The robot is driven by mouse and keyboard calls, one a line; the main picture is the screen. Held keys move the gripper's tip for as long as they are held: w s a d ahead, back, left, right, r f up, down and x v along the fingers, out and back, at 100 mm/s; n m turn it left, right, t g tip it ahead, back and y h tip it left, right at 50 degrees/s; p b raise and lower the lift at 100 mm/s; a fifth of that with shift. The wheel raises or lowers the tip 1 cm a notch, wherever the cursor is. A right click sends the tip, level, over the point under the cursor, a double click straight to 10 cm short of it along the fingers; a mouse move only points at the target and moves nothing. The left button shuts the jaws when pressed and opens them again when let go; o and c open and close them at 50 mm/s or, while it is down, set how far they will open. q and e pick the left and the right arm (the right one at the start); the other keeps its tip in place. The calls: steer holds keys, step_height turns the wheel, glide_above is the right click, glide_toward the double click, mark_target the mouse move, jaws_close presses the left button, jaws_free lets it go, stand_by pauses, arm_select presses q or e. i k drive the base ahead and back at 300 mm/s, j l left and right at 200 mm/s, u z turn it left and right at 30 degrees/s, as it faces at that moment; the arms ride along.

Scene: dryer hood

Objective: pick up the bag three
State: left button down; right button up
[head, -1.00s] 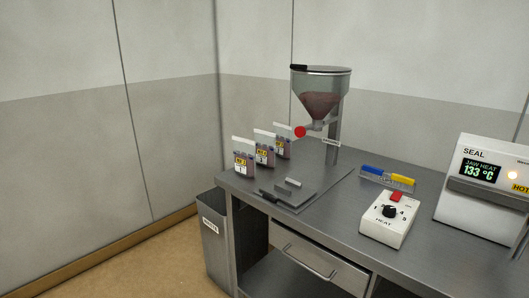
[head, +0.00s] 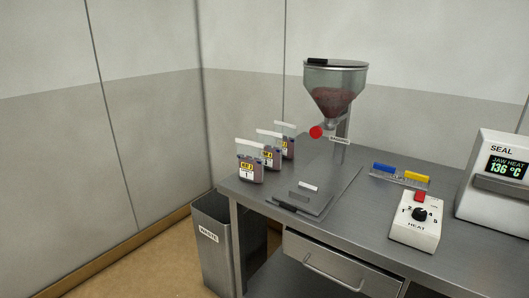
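Three clear bags with dark contents, pale top strips and yellow-and-white labels stand upright in a slanting row on the left end of the steel table. The front bag (head: 250,163) is nearest the table's left edge. The middle bag (head: 269,149) stands behind it to the right, partly overlapped. The back bag (head: 286,140) is farthest and partly hidden by the middle one. The label print is too small to tell surely which is bag three. Neither of my grippers is in the head view.
A heat dial box (head: 416,220), blue and yellow clips (head: 401,176) and a sealer (head: 500,190) are right. A waste bin (head: 212,240) stands left of the table.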

mark_target(272, 141)
steer(key=i+j+z, duration=0.1)
steer(key=j, duration=0.25)
steer(key=i+j, duration=0.15)
steer(key=j, duration=0.25)
steer(key=i+j+z, duration=0.15)
steer(key=j, duration=0.2)
steer(key=i+j, duration=0.1)
steer(key=j, duration=0.3)
steer(key=i+j+z, duration=0.15)
steer(key=j, duration=0.2)
